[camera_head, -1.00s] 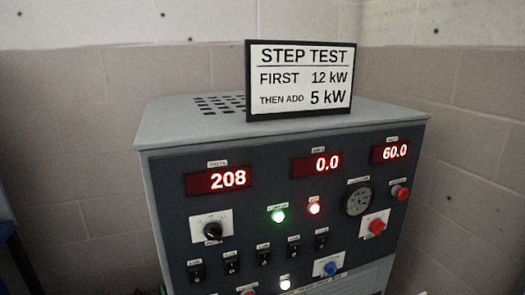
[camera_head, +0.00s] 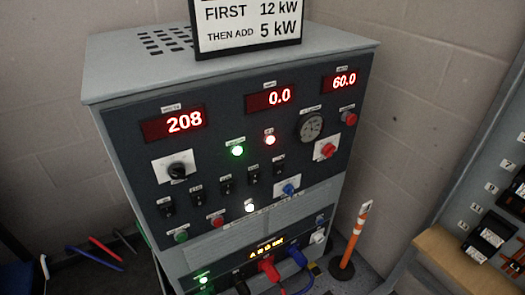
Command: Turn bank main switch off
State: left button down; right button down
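The load bank (camera_head: 110,112) is a grey cabinet with a dark front panel in the middle of the head view. Its displays read 208 (camera_head: 174,124), 0.0 (camera_head: 270,97) and 60.0 (camera_head: 341,81). A green lamp (camera_head: 237,151), a red lamp (camera_head: 270,140) and a white lamp (camera_head: 250,208) are lit. A black rotary knob (camera_head: 177,171), a red knob (camera_head: 327,150) and a blue knob (camera_head: 289,190) sit on white plates. Several small black switches (camera_head: 226,182) form a row. The labels are too small to read, so I cannot tell which is the main switch. Neither gripper is in view.
A step test sign (camera_head: 250,27) stands on the cabinet top. Coloured plugs and cables (camera_head: 268,268) leave the lower front. An orange post (camera_head: 355,238) stands right of the cabinet. A rack with black devices (camera_head: 490,235) is at the right. Loose cables (camera_head: 100,246) lie at the left.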

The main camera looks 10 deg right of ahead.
aim_at(329, 149)
jog(key=l+z, duration=0.15)
jog(key=z, duration=0.25)
jog(key=i+l+z, duration=0.1)
jog(key=z, duration=0.3)
jog(key=i+l+z, duration=0.1)
jog(key=z, duration=0.3)
jog(key=i+z, duration=0.2)
jog(key=z, duration=0.2)
jog(key=i, duration=0.1)
jog(key=l, duration=0.05)
